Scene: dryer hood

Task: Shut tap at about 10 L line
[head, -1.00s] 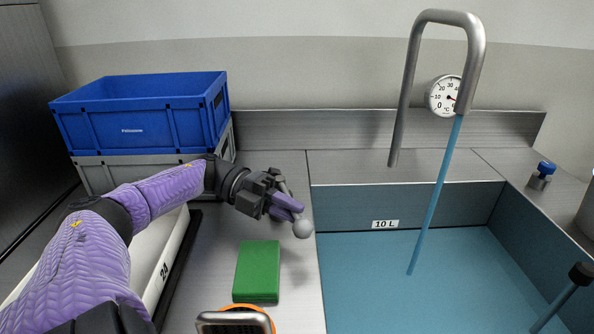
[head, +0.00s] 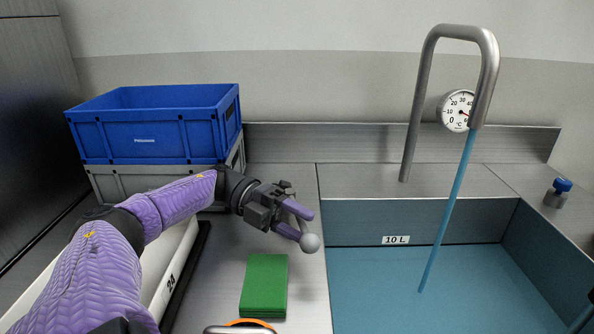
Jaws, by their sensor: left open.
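A tall steel spout (head: 424,100) arches over the basin, and a blue stream of water (head: 449,200) runs from it. The basin's blue water (head: 380,290) has its surface just below the white "10 L" label (head: 395,240) on the back wall. A lever with a grey ball end (head: 310,243) stands left of the basin. My left gripper (head: 304,226) is open at this lever, its two purple fingers spread with the lever between or close behind them; contact is unclear.
A blue crate (head: 150,138) sits on a grey one (head: 130,182) at the back left. A green block (head: 264,286) lies on the steel counter in front of the gripper. A round dial thermometer (head: 457,111) hangs by the spout. A blue-capped item (head: 558,192) stands right.

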